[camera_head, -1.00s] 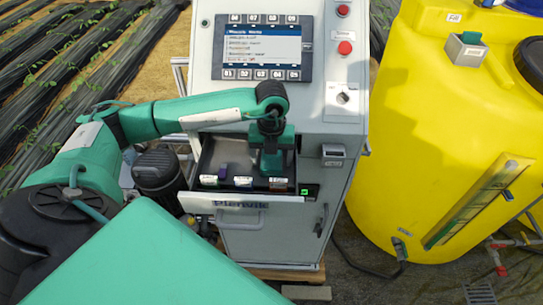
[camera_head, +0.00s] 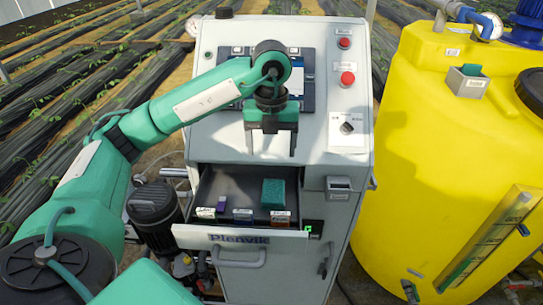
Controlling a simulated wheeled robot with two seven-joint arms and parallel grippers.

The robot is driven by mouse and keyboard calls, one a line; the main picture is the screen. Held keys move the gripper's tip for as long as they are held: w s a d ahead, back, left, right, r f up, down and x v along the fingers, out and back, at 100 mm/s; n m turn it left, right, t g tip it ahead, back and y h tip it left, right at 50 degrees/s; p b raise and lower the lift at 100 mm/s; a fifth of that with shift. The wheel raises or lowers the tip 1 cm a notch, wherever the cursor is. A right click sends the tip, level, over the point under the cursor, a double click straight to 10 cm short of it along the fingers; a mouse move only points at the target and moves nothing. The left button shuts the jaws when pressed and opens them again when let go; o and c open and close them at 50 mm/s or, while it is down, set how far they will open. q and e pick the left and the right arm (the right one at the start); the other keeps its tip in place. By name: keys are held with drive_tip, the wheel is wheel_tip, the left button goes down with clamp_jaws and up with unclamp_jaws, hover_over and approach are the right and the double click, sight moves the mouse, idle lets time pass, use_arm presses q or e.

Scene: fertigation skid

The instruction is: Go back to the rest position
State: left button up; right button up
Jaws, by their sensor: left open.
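My left gripper (camera_head: 271,143) hangs in front of the cabinet's sloped panel, above the open drawer (camera_head: 245,243). Its two fingers point down and stand apart, with nothing between them. My left arm comes in from the left and covers much of the screen (camera_head: 304,80). In the drawer, a green block (camera_head: 273,193) sits in the right part, below the gripper and apart from it. A small purple item (camera_head: 222,204) lies in the left part. My right gripper is not in view.
The grey cabinet (camera_head: 345,205) stands in the middle with red buttons (camera_head: 347,79) on its panel. A yellow tank (camera_head: 430,150) with a small grey holder (camera_head: 468,81) is on the right. A dark motor (camera_head: 154,205) stands left of the drawer.

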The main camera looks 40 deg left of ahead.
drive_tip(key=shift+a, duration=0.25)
